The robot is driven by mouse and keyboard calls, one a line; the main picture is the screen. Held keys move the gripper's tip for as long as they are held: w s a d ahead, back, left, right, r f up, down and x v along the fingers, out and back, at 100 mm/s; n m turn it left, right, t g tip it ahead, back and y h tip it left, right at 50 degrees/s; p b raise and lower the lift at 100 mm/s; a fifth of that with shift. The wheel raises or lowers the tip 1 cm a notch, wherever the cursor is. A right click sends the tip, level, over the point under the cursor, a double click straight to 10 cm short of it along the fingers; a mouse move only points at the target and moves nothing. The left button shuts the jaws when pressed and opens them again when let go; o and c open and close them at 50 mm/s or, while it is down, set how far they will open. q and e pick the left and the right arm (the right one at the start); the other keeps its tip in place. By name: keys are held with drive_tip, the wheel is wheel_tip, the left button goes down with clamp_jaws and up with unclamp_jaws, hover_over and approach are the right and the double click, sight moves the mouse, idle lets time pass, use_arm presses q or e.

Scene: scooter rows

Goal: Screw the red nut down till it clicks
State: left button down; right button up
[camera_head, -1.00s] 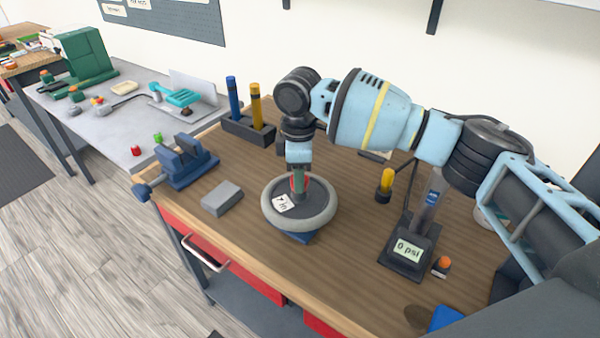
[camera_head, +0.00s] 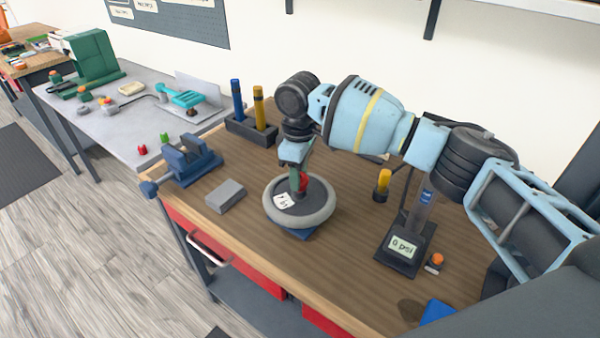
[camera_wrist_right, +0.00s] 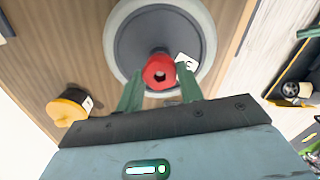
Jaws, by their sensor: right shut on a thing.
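A grey-rimmed wheel with a dark middle (camera_head: 318,205) lies flat on a blue base (camera_head: 300,235) on the wooden bench. The red nut (camera_head: 303,182) is at the wheel's middle; in the wrist view the red nut (camera_wrist_right: 160,72) shows a dark hole in its top. My right gripper (camera_head: 297,184) reaches down onto it from above, its green fingers (camera_wrist_right: 158,88) on either side, shut on the nut. The nut's underside and thread are hidden. A white label (camera_head: 283,200) lies on the wheel. My left gripper is not in view.
A grey block (camera_head: 225,196) and a blue vise (camera_head: 188,160) stand left of the wheel. A holder (camera_head: 250,131) with blue and yellow tools is behind. A gauge reading 0 psi (camera_head: 403,247) and a yellow-topped item (camera_head: 383,181) stand right.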

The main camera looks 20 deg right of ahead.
drive_tip(key=m, duration=0.3)
drive_tip(key=shift+m, duration=0.3)
drive_tip(key=o, duration=0.6)
drive_tip(key=shift+m, duration=0.3)
drive_tip(key=o, duration=0.4)
drive_tip(key=shift+o, duration=0.2)
wheel_tip(320, 180, up, 2)
drive_tip(key=shift+r, duration=0.1)
wheel_tip(320, 180, up, 4)
drive_tip(key=shift+a+r, duration=0.1)
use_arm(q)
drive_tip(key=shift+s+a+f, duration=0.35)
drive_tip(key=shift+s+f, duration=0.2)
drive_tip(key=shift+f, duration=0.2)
use_arm(e)
drive_tip(key=shift+r, duration=0.75)
drive_tip(key=shift+f, duration=0.1)
